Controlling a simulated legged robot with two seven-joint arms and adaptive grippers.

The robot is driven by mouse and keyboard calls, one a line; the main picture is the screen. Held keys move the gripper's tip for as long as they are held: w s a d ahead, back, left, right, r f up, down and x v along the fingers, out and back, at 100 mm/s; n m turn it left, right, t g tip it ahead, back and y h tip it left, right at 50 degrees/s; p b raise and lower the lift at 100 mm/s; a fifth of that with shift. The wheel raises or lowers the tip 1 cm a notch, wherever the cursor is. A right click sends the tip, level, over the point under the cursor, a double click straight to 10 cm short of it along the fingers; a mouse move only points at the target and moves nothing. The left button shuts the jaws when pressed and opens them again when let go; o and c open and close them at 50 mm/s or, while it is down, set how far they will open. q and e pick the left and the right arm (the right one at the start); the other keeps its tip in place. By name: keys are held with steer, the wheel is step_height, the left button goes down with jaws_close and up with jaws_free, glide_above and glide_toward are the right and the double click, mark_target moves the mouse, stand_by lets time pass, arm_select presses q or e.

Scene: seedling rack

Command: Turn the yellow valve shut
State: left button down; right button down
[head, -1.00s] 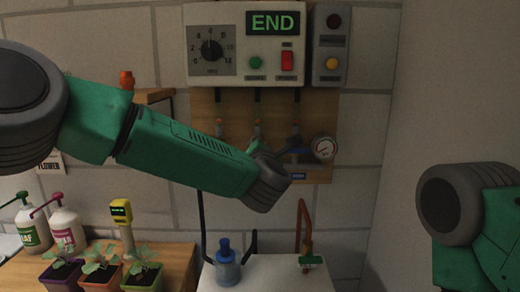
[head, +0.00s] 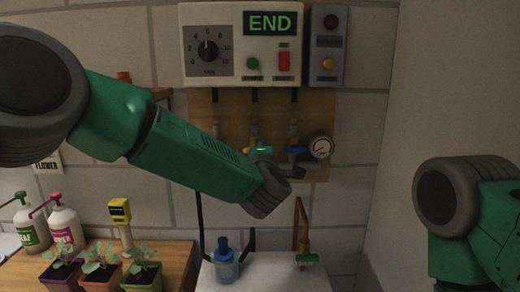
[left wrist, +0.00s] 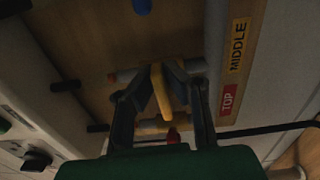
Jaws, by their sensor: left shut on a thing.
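The yellow valve handle (left wrist: 158,88) shows in the left wrist view as a bar lying roughly across its grey pipe, tilted slightly. My left gripper (left wrist: 160,78) has its dark fingers on either side of it and is shut on it. In the head view my left gripper (head: 288,170) is at the wooden valve board (head: 215,110), and my own wrist hides much of it. My right arm is at the right edge of the head view; its gripper is out of view.
A blue valve handle (head: 296,152) and a pressure gauge (head: 320,147) sit close right of my left gripper. A red handle (left wrist: 173,136) lies near the fingers in the wrist view. Below are a blue bottle (head: 227,262) and potted seedlings (head: 100,268).

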arm_select(q)
steer(key=shift+s+d+f+m, duration=0.2)
steer(key=shift+f+m, duration=0.2)
steer(key=shift+f, duration=0.1)
steer(key=c, duration=1.6)
jaws_free()
steer(key=shift+r, duration=0.2)
steer(key=shift+w+d, duration=0.1)
steer(key=shift+r, duration=0.1)
steer(key=s, duration=1.2)
steer(key=shift+f, duration=0.2)
